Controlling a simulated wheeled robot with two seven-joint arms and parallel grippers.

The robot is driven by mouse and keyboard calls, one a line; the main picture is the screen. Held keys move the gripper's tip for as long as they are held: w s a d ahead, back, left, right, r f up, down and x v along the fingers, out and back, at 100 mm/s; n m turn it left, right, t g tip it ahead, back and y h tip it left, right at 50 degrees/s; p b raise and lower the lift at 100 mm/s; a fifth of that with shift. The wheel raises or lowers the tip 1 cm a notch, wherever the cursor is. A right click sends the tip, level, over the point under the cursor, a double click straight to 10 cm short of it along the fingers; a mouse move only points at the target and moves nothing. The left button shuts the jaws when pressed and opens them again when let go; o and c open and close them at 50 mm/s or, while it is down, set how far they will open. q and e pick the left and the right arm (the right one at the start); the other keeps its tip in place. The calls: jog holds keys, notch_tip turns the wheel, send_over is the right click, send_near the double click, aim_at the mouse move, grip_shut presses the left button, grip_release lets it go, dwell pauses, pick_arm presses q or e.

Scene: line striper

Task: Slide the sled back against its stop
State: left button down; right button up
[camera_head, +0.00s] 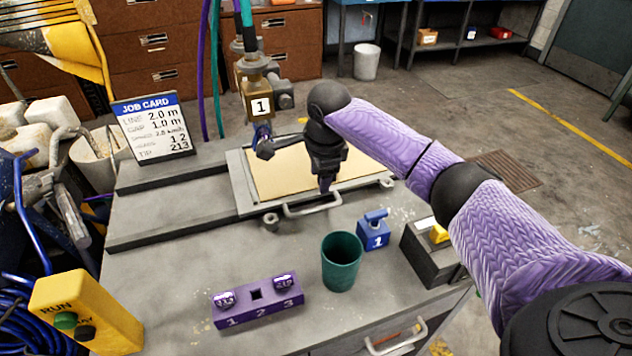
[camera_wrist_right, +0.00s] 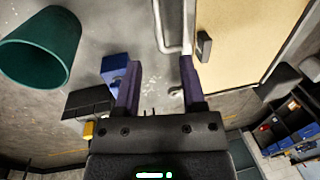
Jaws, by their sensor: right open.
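The sled (camera_head: 238,170) is a flat grey frame carrying a tan panel (camera_head: 280,175), toward the right end of the grey rails (camera_head: 165,220) on the bench. A bar handle (camera_head: 312,207) sticks out from its near side; it also shows in the right wrist view (camera_wrist_right: 166,30). My right gripper (camera_head: 326,186) points down over the sled's near edge, just behind the handle in the picture. Its purple fingers (camera_wrist_right: 160,85) are apart with nothing between them. I cannot tell whether it touches the handle. I cannot make out the stop. My left gripper is not in view.
A spray head labelled 1 (camera_head: 258,90) hangs above the sled's back left. A job card (camera_head: 152,128) stands behind the rails; a yellow button box (camera_head: 85,315) is at left.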

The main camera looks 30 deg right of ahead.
aim_at(316, 208)
jog(key=f+b, duration=0.1)
jog(key=f, duration=0.2)
jog(key=w+f+b, duration=0.1)
jog(key=f+b, duration=0.1)
jog(key=f, duration=0.1)
jog(key=f+b, duration=0.2)
jog(key=f, duration=0.1)
jog(key=shift+w+f, duration=0.25)
jog(key=shift+f, duration=0.05)
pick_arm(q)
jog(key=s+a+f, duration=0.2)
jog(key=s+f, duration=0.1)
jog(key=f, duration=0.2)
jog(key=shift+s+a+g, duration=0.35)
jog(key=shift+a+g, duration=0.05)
pick_arm(e)
jog(key=shift+c, duration=0.2)
jog(key=shift+d, duration=0.1)
grip_shut()
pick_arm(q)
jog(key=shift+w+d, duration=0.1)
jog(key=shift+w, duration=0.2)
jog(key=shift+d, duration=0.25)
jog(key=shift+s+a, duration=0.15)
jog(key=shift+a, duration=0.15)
